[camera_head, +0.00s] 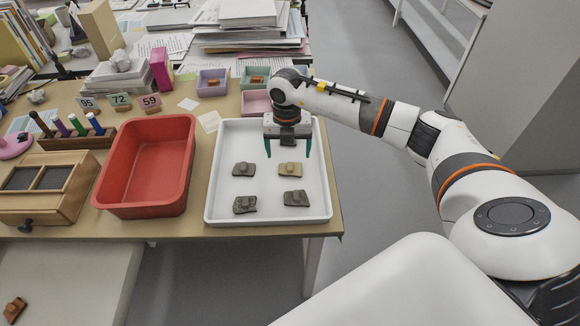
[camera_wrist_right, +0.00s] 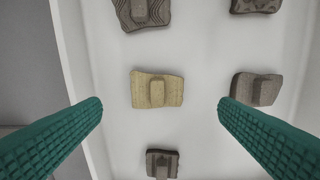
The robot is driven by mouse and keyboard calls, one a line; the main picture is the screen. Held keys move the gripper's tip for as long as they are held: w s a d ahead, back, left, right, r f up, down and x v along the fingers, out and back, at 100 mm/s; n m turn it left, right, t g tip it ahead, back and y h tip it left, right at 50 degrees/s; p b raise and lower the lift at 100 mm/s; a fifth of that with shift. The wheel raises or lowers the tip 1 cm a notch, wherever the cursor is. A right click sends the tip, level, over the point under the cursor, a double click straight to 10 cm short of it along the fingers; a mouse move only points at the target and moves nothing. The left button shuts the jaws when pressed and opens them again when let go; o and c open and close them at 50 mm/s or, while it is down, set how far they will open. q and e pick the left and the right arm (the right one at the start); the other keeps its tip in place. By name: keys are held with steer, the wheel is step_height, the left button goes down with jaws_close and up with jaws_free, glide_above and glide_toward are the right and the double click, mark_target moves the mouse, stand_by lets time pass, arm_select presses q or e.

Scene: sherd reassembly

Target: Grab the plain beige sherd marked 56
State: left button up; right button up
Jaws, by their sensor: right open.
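The plain beige sherd (camera_head: 290,169) lies in the white tray (camera_head: 325,200), in the back right of the sherds seen there. In the right wrist view the beige sherd (camera_wrist_right: 172,93) is near the centre, with a raised block on top; no number is readable. My right gripper (camera_head: 287,155) is open and empty above the tray, its green fingers pointing down. In the right wrist view its fingertips (camera_wrist_right: 160,104) are on either side of the beige sherd, apart from it. My left gripper is not in view.
Brown and grey sherds (camera_head: 243,169) (camera_head: 245,205) (camera_head: 296,198) lie nearby in the tray. Another small dark sherd (camera_wrist_right: 161,164) shows at the bottom of the wrist view. A red bin (camera_head: 187,185) stands left of the tray. Small coloured boxes (camera_head: 211,83) stand behind.

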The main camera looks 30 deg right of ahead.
mark_target(290, 166)
steer(key=shift+w+f, duration=0.1)
steer(key=shift+f, duration=0.5)
steer(key=f, duration=0.2)
steer(key=f+p, duration=0.1)
steer(key=f, duration=0.1)
steer(key=shift+s+d+f, duration=0.2)
steer(key=shift+f, duration=0.25)
steer(key=shift+c, duration=0.8)
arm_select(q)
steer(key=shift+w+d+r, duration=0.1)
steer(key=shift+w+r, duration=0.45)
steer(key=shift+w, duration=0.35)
arm_select(e)
steer(key=shift+r, duration=0.1)
steer(key=c, duration=0.9)
